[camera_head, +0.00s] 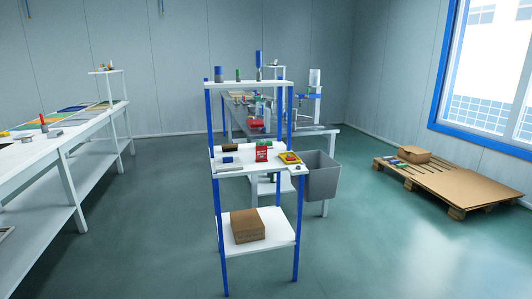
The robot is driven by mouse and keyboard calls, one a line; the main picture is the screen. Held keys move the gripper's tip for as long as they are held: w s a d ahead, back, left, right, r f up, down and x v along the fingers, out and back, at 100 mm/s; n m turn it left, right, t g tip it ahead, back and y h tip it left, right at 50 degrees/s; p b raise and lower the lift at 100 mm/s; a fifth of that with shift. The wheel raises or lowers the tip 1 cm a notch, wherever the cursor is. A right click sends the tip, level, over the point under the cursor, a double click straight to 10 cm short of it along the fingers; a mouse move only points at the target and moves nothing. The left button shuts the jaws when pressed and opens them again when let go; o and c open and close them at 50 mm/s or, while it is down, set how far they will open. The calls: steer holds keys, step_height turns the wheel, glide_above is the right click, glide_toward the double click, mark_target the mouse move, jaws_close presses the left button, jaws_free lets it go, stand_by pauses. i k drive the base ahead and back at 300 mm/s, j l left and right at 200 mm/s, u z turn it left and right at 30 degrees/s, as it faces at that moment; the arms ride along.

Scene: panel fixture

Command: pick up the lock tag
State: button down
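A small upright red tag with white markings (262,152), which looks like the lock tag, stands on the middle shelf (233,171) of a rack with blue posts. Its print is too small to read. A yellow and red item (290,158) lies to its right, and a blue and white item (229,162) lies to its left. My gripper is not in view.
A cardboard box (247,226) sits on the rack's lower shelf. A long workbench (60,150) stands at left and a wooden pallet (455,185) at right.

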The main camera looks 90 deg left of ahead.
mark_target(261, 151)
steer(key=u, duration=2.4)
steer(key=i+j+z, duration=0.2)
steer(key=i, duration=0.3)
steer(key=i+j+z, duration=0.15)
steer(key=i, duration=0.3)
steer(key=i+j+z, duration=0.2)
steer(key=i, duration=0.3)
steer(key=i+j+z, duration=0.2)
steer(key=i, duration=0.25)
steer(key=i+j, duration=0.15)
steer(key=j, duration=0.15)
steer(key=i+j, duration=0.15)
steer(key=j, duration=0.15)
